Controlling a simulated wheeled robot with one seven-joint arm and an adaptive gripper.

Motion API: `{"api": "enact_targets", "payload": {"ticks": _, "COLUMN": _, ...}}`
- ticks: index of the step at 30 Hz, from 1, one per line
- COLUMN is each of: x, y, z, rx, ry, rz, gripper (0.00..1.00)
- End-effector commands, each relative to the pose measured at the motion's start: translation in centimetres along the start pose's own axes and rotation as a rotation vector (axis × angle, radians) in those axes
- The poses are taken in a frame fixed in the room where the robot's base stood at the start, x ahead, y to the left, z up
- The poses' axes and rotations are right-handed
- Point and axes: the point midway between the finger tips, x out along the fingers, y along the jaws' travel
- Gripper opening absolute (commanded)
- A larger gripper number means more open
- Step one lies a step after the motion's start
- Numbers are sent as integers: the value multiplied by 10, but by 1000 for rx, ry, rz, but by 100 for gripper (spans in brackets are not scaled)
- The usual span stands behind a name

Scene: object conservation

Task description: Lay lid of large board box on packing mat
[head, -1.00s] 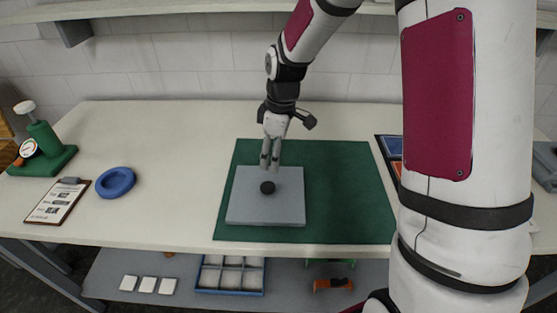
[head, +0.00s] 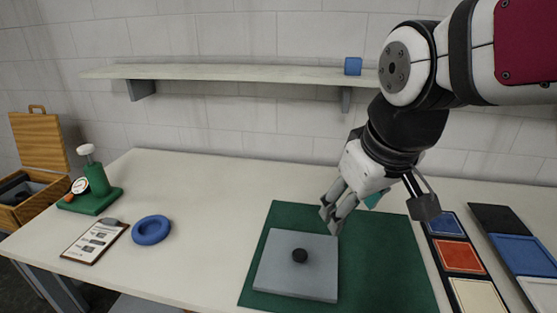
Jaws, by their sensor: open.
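The grey square lid (head: 296,276) with a round black knob (head: 300,255) lies flat on the green packing mat (head: 385,262), toward the mat's left side. My gripper (head: 331,216) is above the mat, behind and to the right of the lid's knob. Its fingers are open and empty, apart from the knob. No large board box can be made out apart from this lid; whether anything is under the lid cannot be told.
A blue ring (head: 151,230), a clipboard (head: 95,241) and a green stand with a dial (head: 93,190) are at the left. Coloured trays (head: 460,257) lie right of the mat. A wall shelf (head: 230,73) bears a blue cube (head: 353,66). The table's middle back is clear.

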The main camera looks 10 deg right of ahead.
Motion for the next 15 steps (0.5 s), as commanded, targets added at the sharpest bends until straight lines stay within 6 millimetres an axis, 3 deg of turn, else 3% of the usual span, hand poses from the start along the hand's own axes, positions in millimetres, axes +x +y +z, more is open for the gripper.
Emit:
{"api": "enact_targets", "payload": {"ticks": 3, "x": -19, "y": -6, "z": 22, "rx": 95, "ry": 49, "rz": 3, "gripper": 55}}
{"api": "enact_targets", "payload": {"ticks": 7, "x": -30, "y": -10, "z": 41, "rx": 180, "ry": 84, "rz": -3, "gripper": 55}}
{"api": "enact_targets", "payload": {"ticks": 15, "x": -37, "y": -14, "z": 56, "rx": 254, "ry": 111, "rz": -13, "gripper": 55}}
